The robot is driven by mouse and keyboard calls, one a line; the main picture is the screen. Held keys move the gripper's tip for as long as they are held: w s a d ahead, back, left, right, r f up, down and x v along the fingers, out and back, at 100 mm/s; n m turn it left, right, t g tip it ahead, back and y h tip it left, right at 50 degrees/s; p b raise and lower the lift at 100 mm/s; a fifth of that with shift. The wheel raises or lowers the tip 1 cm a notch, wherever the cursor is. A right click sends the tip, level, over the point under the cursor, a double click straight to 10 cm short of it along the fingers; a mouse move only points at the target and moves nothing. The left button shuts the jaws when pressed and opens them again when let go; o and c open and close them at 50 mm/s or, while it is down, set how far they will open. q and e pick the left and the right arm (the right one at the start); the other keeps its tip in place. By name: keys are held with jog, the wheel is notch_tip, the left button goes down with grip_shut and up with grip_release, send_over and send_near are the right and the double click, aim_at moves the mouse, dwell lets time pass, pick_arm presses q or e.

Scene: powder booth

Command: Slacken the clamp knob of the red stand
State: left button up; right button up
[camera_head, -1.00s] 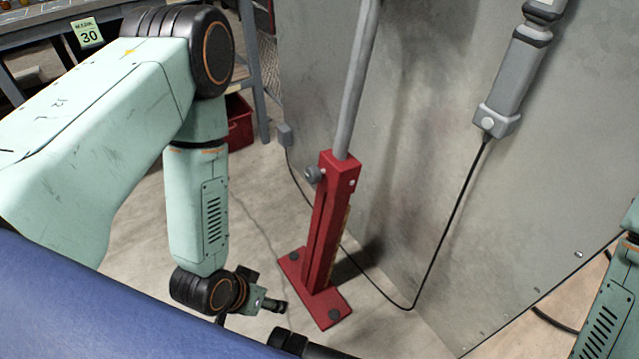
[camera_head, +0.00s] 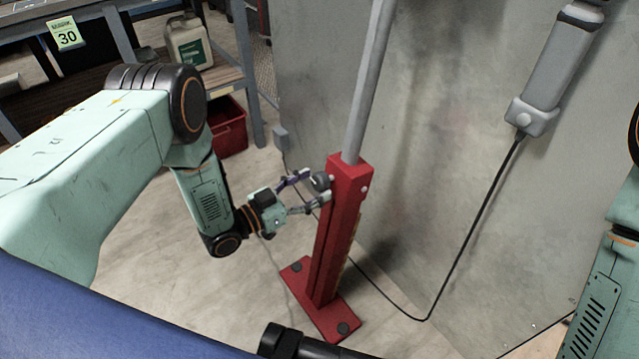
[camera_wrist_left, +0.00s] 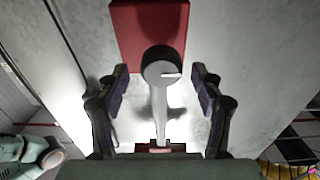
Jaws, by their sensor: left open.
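The red stand (camera_head: 341,235) stands upright on the floor by a grey metal panel, with a grey pole rising from its top. Its dark grey clamp knob (camera_head: 321,182) sticks out on the left near the top. My left gripper (camera_head: 314,188) is open, with its fingertips close to the knob, one on either side. In the left wrist view the round knob (camera_wrist_left: 165,66) with a white mark lies between and just beyond the open fingers, in front of the red post (camera_wrist_left: 150,25). I see no contact. My right gripper is out of view; only part of that arm shows.
A grey handheld device (camera_head: 552,75) hangs on the panel (camera_head: 450,150), its black cable (camera_head: 460,240) running down behind the stand. A shelf with a white jug (camera_head: 188,42) and a red bin (camera_head: 228,128) stand at the back left. The floor left of the stand is clear.

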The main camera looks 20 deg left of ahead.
pick_arm(q)
jog(key=shift+x, duration=1)
jog(key=shift+w+d+f+b, duration=0.15)
jog(key=shift+w+d+b, duration=0.15)
jog(key=shift+a, duration=0.1)
jog(key=shift+c, duration=0.4)
jog(key=c, duration=1.1)
